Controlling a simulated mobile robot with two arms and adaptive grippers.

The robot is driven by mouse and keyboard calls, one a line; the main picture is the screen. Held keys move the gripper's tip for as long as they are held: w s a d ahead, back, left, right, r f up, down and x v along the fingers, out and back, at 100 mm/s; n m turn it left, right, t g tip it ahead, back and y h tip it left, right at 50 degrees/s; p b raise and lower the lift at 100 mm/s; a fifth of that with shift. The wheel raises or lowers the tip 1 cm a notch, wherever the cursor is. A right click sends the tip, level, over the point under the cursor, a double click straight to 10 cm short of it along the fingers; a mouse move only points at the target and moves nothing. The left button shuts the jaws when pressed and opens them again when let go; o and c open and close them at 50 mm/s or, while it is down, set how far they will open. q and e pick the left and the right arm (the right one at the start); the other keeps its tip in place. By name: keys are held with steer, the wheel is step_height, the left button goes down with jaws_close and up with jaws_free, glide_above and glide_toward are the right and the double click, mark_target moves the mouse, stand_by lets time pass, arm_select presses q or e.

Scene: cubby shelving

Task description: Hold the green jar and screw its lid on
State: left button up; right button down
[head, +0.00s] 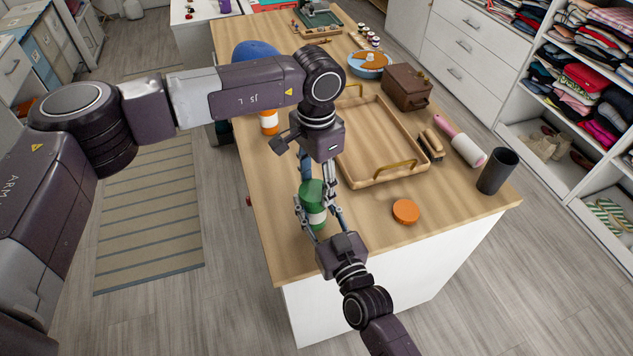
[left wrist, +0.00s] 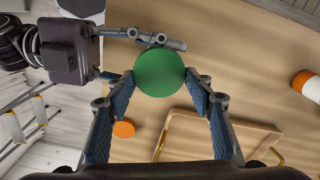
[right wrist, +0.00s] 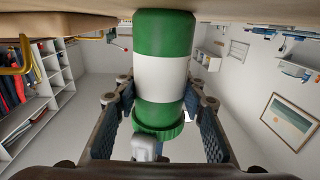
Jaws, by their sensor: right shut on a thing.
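The green jar (head: 317,216) has a white band and stands upright near the table's front left corner. My right gripper (head: 315,208) is shut on its side; the right wrist view shows the jar (right wrist: 162,75) upside down between the fingers. A ribbed green lid (right wrist: 158,130) sits at the jar's top; whether it is tight cannot be told. My left gripper (head: 317,181) points down over the jar. In the left wrist view the round green lid (left wrist: 159,72) lies between the left fingertips, which look open with small gaps.
An orange lid (head: 405,211) lies right of the jar. A wooden tray (head: 372,183), brushes (head: 431,144), a dark cup (head: 497,171) and a brown box (head: 406,87) stand farther right and back. An orange-and-white jar (head: 269,122) is behind my left arm.

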arm_select(q)
steer(key=o, duration=0.3)
steer(key=shift+r, duration=2.25)
steer(key=shift+c, duration=0.4)
